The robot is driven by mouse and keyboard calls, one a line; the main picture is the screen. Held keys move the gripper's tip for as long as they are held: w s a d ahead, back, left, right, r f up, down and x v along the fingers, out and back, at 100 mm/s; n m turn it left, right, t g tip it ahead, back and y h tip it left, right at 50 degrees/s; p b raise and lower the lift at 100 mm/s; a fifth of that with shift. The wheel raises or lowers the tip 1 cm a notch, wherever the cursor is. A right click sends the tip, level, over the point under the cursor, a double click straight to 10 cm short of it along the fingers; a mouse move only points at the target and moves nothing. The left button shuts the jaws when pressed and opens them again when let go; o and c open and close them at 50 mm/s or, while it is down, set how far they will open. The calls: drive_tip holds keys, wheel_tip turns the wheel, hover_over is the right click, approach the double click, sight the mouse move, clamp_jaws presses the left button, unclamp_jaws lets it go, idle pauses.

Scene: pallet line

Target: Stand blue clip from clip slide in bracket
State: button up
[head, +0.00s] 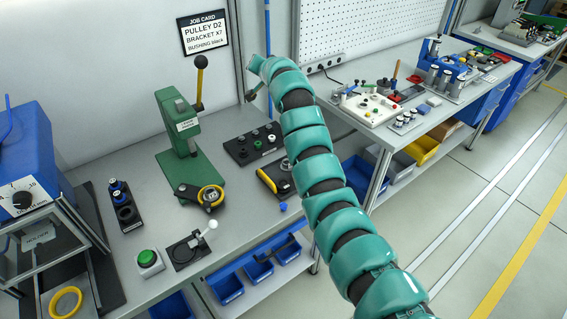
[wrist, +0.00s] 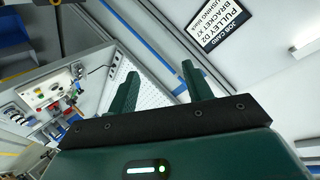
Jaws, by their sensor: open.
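My gripper (wrist: 157,85) is open in the wrist view, with nothing between its two green fingers. In the head view the arm's end is raised at the back of the bench, near the wall. A small blue piece (head: 283,206) lies by the front edge of the bench; it may be the blue clip, but it is too small to tell. A dark fixture with yellow edging (head: 268,180) stands just behind it; I cannot tell whether it is the bracket. I cannot make out a clip slide for certain. My gripper is apart from all of these.
A green press (head: 178,140) stands left of my arm. A black tray of bushings (head: 252,146), a black rack with blue-topped pieces (head: 122,203), a green button (head: 147,258) and a white-knobbed lever fixture (head: 186,250) share the bench. Blue bins (head: 226,288) hang below its front edge.

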drive_tip(key=s+d+f+m+g+h, duration=0.2)
drive_tip(key=s+f+g, duration=0.5)
drive_tip(key=f, duration=0.7)
drive_tip(key=m+g+h+b, duration=0.2)
drive_tip(key=m+g+b, duration=0.1)
drive_tip(key=g, duration=0.3)
hover_over(283, 205)
drive_tip(key=f, duration=1.7)
drive_tip(key=shift+w+a+f, duration=0.25)
drive_tip(key=shift+f, duration=0.15)
drive_tip(key=f+p, duration=0.1)
drive_tip(key=f, duration=0.1)
drive_tip(key=f+p, duration=0.1)
drive_tip(key=f, duration=0.1)
drive_tip(key=shift+s+d+p, duration=0.25)
drive_tip(key=shift+p, duration=0.1)
drive_tip(key=shift+f, duration=0.95)
clamp_jaws()
drive_tip(key=shift+r, duration=0.15)
